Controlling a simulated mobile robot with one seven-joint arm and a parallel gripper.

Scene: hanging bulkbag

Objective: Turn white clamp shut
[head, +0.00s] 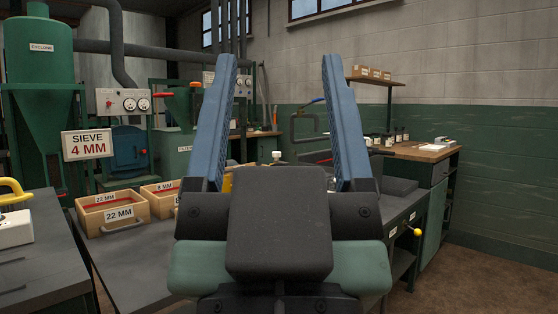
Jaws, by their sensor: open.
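My gripper (280,62) fills the middle of the head view. Its two long blue fingers point up and stand wide apart, with nothing between them. No white clamp can be made out for certain, and no hanging bag shows. A white block with a yellow handle (14,228) sits on the dark bench at the left edge, partly cut off; I cannot tell what it is. A small white knob (277,156) shows between the fingers, farther back. My gripper and wrist hide much of the middle bench.
Wooden boxes marked 22 MM (113,213) and 6 MM (160,197) sit on the bench at left. A SIEVE 4 MM sign (87,144) stands before green machines. A wooden-topped bench (425,153) stands along the right wall. Brown floor (480,280) is clear at lower right.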

